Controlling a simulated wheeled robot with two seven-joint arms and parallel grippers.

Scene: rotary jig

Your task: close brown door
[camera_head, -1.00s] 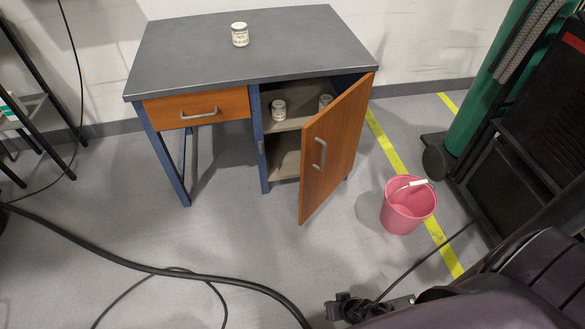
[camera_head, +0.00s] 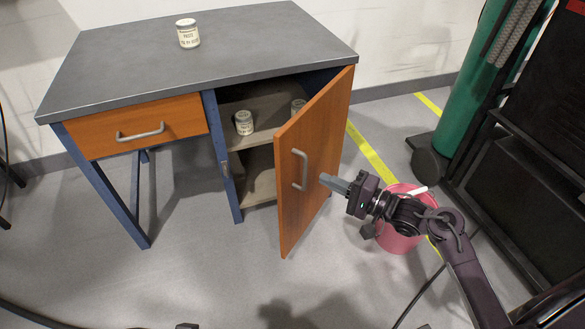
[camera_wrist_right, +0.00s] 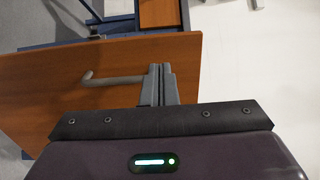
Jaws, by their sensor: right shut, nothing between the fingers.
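The brown door (camera_head: 318,165) hangs open on the right side of the desk's cupboard, swung out toward me. It has a grey bar handle (camera_head: 300,170) on its face. My right gripper (camera_head: 325,179) is shut and empty, with its fingertips close to the right side of the door near the handle. In the right wrist view, the shut fingers (camera_wrist_right: 160,72) appear over the brown door (camera_wrist_right: 60,95), beside the handle (camera_wrist_right: 112,79). I cannot tell whether they touch the door. My left gripper is not in clear view.
The desk (camera_head: 200,62) has a closed drawer (camera_head: 137,133) and a jar (camera_head: 187,33) on top. Jars (camera_head: 243,123) stand on the cupboard shelf. A pink bucket (camera_head: 400,243) stands behind my right arm. A green cylinder (camera_head: 480,90) stands at the right.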

